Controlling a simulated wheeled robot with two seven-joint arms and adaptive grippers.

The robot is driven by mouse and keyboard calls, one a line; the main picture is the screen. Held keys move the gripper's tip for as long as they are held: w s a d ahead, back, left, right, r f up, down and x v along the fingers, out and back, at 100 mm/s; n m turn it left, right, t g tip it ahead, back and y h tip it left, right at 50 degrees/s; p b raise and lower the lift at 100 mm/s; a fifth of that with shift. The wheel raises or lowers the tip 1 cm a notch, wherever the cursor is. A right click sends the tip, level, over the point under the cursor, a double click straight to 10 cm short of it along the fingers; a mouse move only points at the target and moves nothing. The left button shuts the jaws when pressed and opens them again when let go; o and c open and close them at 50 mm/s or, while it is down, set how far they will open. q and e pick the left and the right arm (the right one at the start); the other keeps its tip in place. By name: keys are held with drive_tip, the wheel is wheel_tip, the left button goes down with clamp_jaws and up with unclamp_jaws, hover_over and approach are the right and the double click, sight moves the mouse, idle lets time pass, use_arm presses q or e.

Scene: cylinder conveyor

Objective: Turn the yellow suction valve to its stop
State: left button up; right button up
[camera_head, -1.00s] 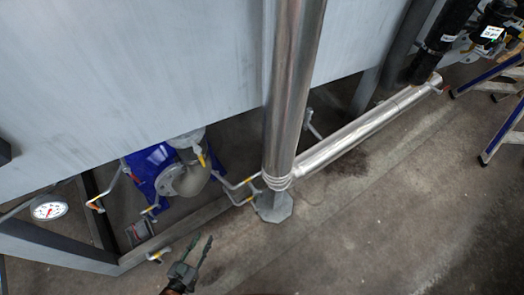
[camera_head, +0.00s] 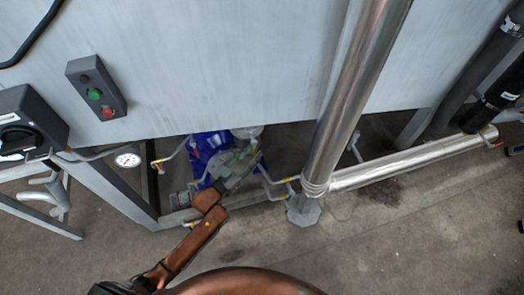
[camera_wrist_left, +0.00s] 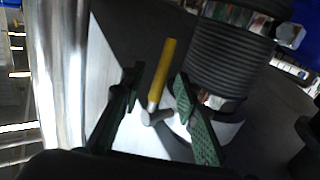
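The yellow valve handle (camera_wrist_left: 163,72) shows in the left wrist view as a short upright bar on a metal stem. It lies between the fingers of my left gripper (camera_wrist_left: 157,86), which are apart with a gap on both sides. I cannot tell how deep the handle sits between them. In the head view my left gripper (camera_head: 240,164) is over the pump area below the grey tank and hides most of the valve. The blue pump part (camera_head: 205,147) shows just left of it. My right gripper is not in view.
A shiny vertical pipe (camera_head: 350,100) stands right of the gripper. Thin bent pipes (camera_head: 278,186) are close to its right. A pressure gauge (camera_head: 127,160) and a button box (camera_head: 96,88) are at the left. A ribbed hose (camera_wrist_left: 230,60) is beside the handle.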

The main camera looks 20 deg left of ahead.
use_arm(q)
drive_tip(key=shift+x, duration=0.9)
clamp_jaws()
